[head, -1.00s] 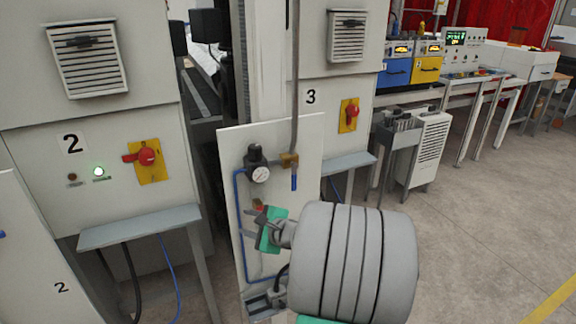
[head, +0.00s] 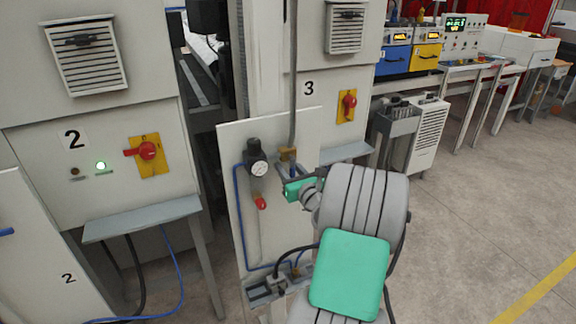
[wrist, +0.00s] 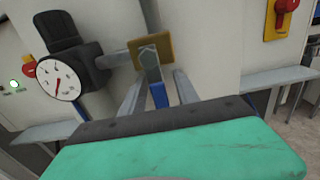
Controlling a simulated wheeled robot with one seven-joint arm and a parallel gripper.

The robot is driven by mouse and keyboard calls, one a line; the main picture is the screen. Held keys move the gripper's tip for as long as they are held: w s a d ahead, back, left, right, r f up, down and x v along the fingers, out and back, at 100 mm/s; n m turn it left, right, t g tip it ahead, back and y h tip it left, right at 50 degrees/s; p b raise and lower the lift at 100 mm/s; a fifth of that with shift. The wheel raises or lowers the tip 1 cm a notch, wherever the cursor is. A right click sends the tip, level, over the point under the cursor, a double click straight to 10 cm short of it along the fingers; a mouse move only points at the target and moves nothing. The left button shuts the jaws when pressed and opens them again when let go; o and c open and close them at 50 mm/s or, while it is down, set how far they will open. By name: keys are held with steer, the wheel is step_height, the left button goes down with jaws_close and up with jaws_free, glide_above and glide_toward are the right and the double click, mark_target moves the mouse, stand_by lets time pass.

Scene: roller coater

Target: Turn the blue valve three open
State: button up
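The blue valve handle (wrist: 158,95) hangs down from a brass valve body (wrist: 152,50) on the white panel. In the head view the brass body (head: 288,154) sits at the foot of a vertical grey pipe, and the handle is mostly hidden by my gripper. My gripper (wrist: 159,82) is open, with one finger on each side of the handle. Gaps show between the handle and both fingers in the wrist view. How far the handle reaches between the fingers is partly hidden by the gripper's dark front edge.
A black regulator with a round gauge (head: 258,169) is close left of the valve. A red-tipped fitting (head: 260,203) and blue tubing (head: 238,220) are lower on the white panel (head: 232,150). Cabinet 3 with a red switch (head: 349,102) stands behind. Open floor lies to the right.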

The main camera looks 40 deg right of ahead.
jaws_close()
stand_by(0.4)
stand_by(1.1)
